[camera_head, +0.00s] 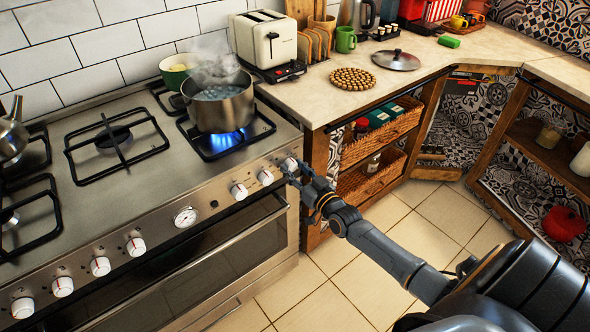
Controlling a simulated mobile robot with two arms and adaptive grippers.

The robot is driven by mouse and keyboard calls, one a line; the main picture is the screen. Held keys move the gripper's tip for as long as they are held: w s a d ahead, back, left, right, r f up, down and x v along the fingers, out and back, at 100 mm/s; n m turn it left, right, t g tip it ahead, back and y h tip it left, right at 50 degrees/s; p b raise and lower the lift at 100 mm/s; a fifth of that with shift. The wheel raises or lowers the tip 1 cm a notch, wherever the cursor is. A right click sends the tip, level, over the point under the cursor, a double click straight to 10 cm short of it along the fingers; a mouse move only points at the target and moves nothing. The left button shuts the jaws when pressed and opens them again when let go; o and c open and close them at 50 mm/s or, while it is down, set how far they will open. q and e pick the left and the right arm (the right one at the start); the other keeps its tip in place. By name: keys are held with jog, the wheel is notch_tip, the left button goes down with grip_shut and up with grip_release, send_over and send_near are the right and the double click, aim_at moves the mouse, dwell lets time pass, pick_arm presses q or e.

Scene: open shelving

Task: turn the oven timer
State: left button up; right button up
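The stove (120,215) has a steel front panel with a row of white knobs. A round dial with a marked white face (186,217), which looks like the oven timer, sits near the middle of the panel. My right gripper (290,170) is at the right end of the panel, at the rightmost white knob (288,164). Its fingers are close around or against that knob. They are too small to show whether they grip it. My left gripper is not in view.
A steaming pot (222,108) stands over a lit blue flame at the back right of the stove. A toaster (264,40) and a pan lid (396,60) are on the counter. Wicker baskets (380,135) fill the shelving beside the stove. The tiled floor is clear.

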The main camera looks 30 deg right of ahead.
jog(key=c, duration=0.5)
jog(key=shift+c, duration=0.2)
dwell(0.6)
jog(key=o, duration=1.2)
jog(key=shift+c, duration=0.2)
jog(key=shift+s, duration=0.1)
jog(key=s, duration=1.1)
jog(key=shift+s, duration=0.4)
